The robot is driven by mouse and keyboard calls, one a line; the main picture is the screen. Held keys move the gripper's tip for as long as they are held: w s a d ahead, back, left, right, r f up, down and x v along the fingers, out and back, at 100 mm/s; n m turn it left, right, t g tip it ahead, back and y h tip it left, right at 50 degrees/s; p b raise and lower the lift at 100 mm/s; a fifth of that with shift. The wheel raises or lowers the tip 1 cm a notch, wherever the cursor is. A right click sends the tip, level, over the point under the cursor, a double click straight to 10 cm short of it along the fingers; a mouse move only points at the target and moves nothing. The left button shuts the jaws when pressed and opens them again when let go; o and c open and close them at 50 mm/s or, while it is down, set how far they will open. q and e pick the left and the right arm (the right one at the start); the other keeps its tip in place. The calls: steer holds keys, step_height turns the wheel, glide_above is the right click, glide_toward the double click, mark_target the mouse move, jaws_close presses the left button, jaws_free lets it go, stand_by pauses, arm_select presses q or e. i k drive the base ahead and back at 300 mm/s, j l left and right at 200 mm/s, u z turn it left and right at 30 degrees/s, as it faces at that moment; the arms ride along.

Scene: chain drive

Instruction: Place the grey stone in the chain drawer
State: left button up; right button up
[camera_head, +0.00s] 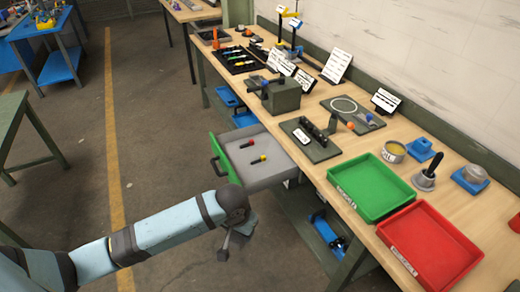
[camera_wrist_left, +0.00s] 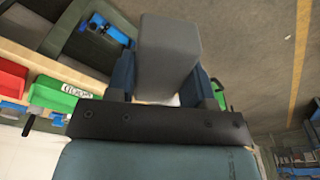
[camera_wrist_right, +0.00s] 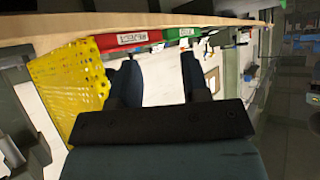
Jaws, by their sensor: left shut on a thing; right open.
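A grey stone (camera_wrist_left: 168,50), a plain block, is held between the fingers of my left gripper (camera_wrist_left: 163,82), filling the gap between them. In the head view my left gripper (camera_head: 236,236) is over the floor, in front of the open drawer and apart from it; the stone is hard to make out there. The drawer (camera_head: 274,178) is pulled out from under the bench, with a green front and a grey inside. Two small tools with coloured ends (camera_head: 248,144) lie in it. My right gripper (camera_wrist_right: 160,68) is open and empty, seen only in its wrist view.
A green tray (camera_head: 370,186) and a red tray (camera_head: 432,246) stand on the workbench (camera_head: 345,207), right of the drawer. Fixtures and signs fill the bench further back. In the right wrist view a yellow perforated piece (camera_wrist_right: 65,85) is beside the left finger.

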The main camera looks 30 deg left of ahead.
mark_target(245, 159)
steer(key=i+j, duration=1.45)
steer(key=j, duration=0.15)
